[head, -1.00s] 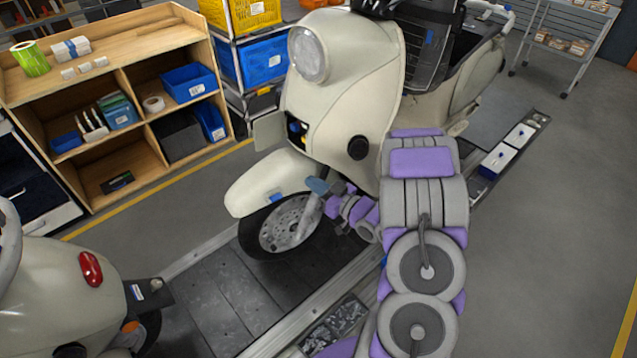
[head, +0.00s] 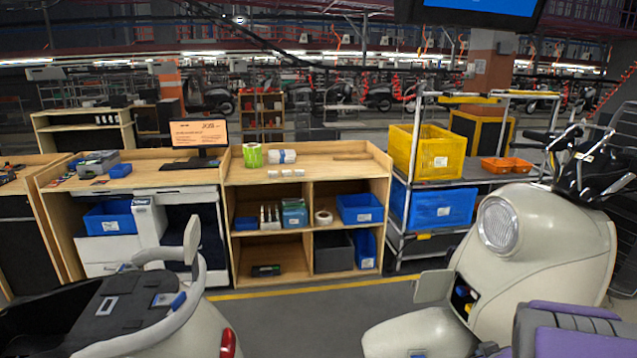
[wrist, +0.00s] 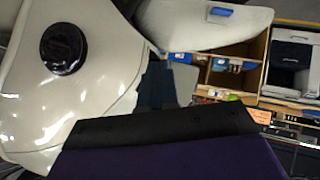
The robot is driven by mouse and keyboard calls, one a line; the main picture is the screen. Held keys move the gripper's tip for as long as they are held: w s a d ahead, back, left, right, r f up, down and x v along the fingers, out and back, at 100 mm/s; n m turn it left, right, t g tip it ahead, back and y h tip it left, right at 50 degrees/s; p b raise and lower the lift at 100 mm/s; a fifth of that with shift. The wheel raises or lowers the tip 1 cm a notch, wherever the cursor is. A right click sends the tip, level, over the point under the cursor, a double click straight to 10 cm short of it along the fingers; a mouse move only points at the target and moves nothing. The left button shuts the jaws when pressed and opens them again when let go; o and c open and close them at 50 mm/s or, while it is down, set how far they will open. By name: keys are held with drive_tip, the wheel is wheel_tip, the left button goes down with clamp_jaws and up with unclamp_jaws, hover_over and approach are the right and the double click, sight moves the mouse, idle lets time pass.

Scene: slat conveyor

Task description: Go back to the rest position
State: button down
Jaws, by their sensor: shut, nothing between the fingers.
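My gripper (wrist: 156,82) shows in the wrist view as dark blue-grey fingers, shut and empty. It is beside the cream scooter's front body (wrist: 95,75), left of the fingers; whether they touch it cannot be told. In the head view my purple and grey arm is at the lower right corner, in front of the cream scooter (head: 545,245). The fingers are not clearly visible there.
A wooden shelf (head: 305,180) with bins stands beyond the scooter, beside a rack holding a yellow crate (head: 430,152) and a blue crate (head: 440,208). Another scooter (head: 150,315) is at lower left. Grey floor (head: 300,320) lies between the scooters.

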drive_tip(key=s+a+r+g+y, duration=0.1)
drive_tip(key=s+a+r+g, duration=0.2)
drive_tip(key=s+a, duration=0.4)
drive_tip(key=s+a+r+m+g, duration=0.1)
drive_tip(key=s+a+g, duration=0.3)
drive_tip(key=s, duration=1.2)
drive_tip(key=s+a+r+m+g+y, duration=0.1)
drive_tip(key=s+a+r+g, duration=0.3)
drive_tip(key=s+a, duration=0.7)
drive_tip(key=shift+s+r+g+y, duration=0.3)
drive_tip(key=shift+s, duration=0.15)
